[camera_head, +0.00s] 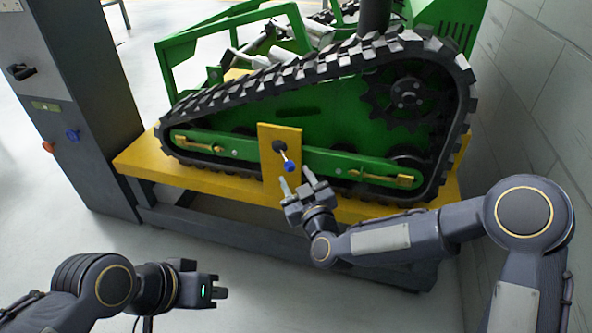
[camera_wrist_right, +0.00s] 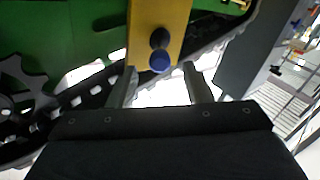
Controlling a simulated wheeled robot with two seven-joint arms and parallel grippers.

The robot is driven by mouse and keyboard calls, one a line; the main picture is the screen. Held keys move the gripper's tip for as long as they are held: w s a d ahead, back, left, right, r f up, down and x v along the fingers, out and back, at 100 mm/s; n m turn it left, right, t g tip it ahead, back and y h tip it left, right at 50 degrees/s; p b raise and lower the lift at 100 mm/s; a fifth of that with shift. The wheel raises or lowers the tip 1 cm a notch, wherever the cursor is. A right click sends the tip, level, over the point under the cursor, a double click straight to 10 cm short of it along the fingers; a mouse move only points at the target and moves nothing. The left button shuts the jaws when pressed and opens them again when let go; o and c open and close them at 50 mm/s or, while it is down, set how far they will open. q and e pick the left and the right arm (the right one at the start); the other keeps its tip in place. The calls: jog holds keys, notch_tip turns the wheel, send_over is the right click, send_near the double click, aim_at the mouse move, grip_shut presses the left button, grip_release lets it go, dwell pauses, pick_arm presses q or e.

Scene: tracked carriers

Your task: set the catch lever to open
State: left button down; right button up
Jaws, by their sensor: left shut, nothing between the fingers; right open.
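The catch lever (camera_head: 285,156) is a short pale rod with a blue knob, set on a yellow plate (camera_head: 268,137) on the green tracked carrier. In the head view it slants down and to the right from a dark pivot. In the right wrist view its blue knob (camera_wrist_right: 160,60) shows in front of the yellow plate (camera_wrist_right: 150,18). My right gripper (camera_head: 297,184) is open just below the knob, its fingers pointing up at it; nothing is between them. My left gripper (camera_head: 220,292) is shut and empty, low at the left, well away from the lever.
The carrier stands on a yellow-topped bench (camera_head: 140,160). Its black track (camera_head: 320,72) loops around the green side frame. A grey cabinet (camera_head: 75,100) with knobs stands at the left, a block wall (camera_head: 535,90) at the right. Pale floor (camera_head: 50,215) is free at the lower left.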

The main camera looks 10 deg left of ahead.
aim_at(287, 159)
jog(key=b+x, duration=0.2)
jog(key=x, duration=0.5)
jog(key=shift+w+a+r, duration=0.1)
jog(key=shift+w+a, duration=0.1)
jog(key=shift+w, duration=0.1)
jog(key=shift+c, duration=0.3)
grip_shut()
